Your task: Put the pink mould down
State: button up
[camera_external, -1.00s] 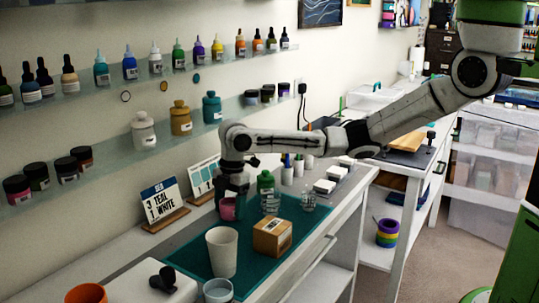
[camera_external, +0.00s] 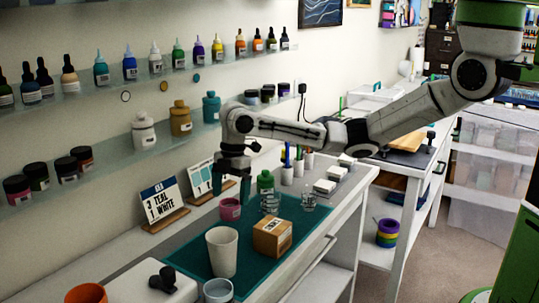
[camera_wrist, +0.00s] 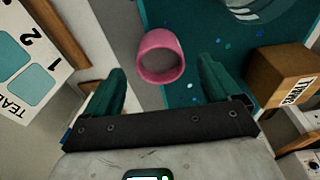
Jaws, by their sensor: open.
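The pink mould (camera_external: 230,209) is a small round cup standing at the back left edge of the teal mat (camera_external: 190,257). In the wrist view the pink mould (camera_wrist: 161,55) shows its open rim and grey inside, ahead of the fingertips and between their lines. My gripper (camera_external: 231,188) hangs above the mould with its fingers pointing down. In the wrist view my gripper (camera_wrist: 163,80) is open and empty, its teal-green fingers wide apart and clear of the mould.
A white cup (camera_external: 222,252), a cardboard box (camera_external: 272,237), a green bottle (camera_external: 265,182) and clear cups (camera_external: 271,203) stand near the mould. Sign cards (camera_external: 163,199) stand behind at left. A shelf (camera_external: 140,142) with bottles runs along the wall.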

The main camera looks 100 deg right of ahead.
notch_tip(320, 180, up, 8)
jog(key=shift+s+d+f+b, duration=0.25)
jog(key=shift+s+d+b, duration=0.15)
jog(key=shift+b, duration=0.05)
